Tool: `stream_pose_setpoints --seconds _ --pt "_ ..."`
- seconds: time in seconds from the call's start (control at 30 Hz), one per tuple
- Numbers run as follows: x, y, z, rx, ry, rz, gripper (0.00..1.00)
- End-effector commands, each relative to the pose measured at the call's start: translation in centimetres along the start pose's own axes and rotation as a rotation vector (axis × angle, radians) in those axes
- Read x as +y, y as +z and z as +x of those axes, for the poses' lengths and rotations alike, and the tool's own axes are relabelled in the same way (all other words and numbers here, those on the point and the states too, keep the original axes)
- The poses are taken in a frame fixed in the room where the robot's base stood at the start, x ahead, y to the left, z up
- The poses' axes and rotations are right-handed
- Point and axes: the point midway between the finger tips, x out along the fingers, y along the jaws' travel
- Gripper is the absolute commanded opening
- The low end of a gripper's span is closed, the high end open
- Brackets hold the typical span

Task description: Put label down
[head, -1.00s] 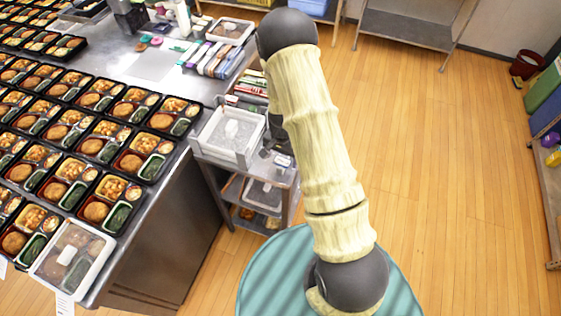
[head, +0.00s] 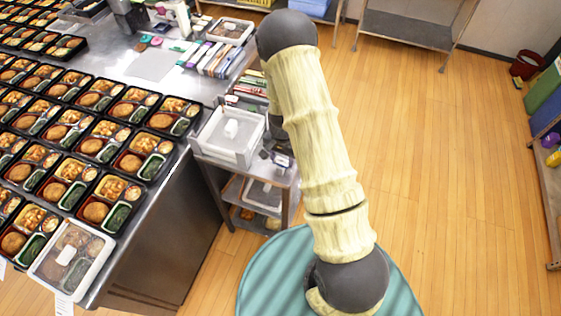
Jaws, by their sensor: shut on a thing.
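My gripper (head: 279,155) shows only in part, as a dark shape beside my pale arm, over the right side of a small cart. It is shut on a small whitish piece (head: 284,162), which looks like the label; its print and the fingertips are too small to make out. A lidded bento tray (head: 42,276) lies at the near corner of the steel table, with a small white rectangle (head: 66,255) on its lid. My gripper is far to the right of this tray.
A white bin (head: 243,154) sits on the metal cart (head: 205,163), left of my gripper. Rows of open bento trays (head: 100,148) cover the steel table (head: 150,218). The wooden floor (head: 440,160) at the right is clear.

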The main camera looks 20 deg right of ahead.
Motion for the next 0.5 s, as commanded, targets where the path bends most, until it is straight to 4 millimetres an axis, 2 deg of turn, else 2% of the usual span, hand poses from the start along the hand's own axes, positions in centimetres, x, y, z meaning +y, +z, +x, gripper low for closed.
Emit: stream_pose_setpoints --seconds 0.27,0.5 --pt "0.0 0.0 -0.3 0.000 0.000 0.000 0.26" --pt "-0.1 -0.1 -2.3 0.004 -0.002 -0.001 0.26"
